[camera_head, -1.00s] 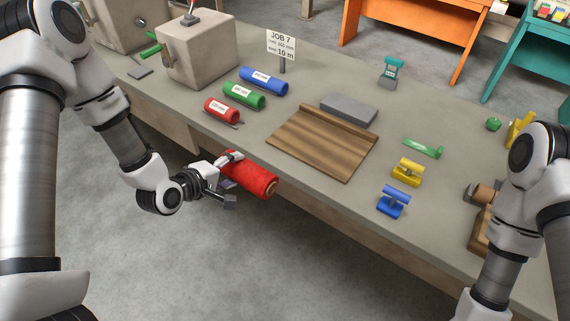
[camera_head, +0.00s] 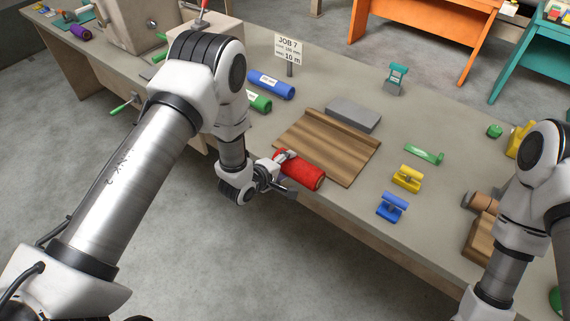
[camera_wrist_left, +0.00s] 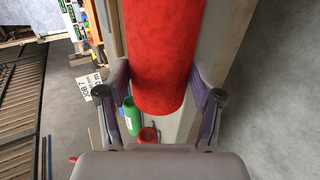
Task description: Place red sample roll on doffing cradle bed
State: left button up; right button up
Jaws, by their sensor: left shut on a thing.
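The large red felt roll (camera_head: 304,172) is in my left gripper (camera_head: 284,161), which is shut on it near its left end. In the head view it is over the front edge of the workbench, by the front left side of the brown slatted wooden board (camera_head: 345,165), which I take for the cradle bed. Whether the roll touches the board I cannot tell. In the left wrist view the roll (camera_wrist_left: 163,55) lies lengthwise between the two fingers (camera_wrist_left: 163,97). My right gripper is out of view.
A green labelled roll (camera_head: 259,102) and a blue one (camera_head: 270,85) lie left of the board. A grey block (camera_head: 353,115) and the JOB 7 sign (camera_head: 289,48) stand behind. Yellow (camera_head: 407,179) and blue (camera_head: 392,207) holders stand to the right. A small red roll shows in the wrist view (camera_wrist_left: 149,135).

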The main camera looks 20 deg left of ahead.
pick_arm(q)
jog(key=shift+f, duration=0.15)
jog(key=o, duration=1.4)
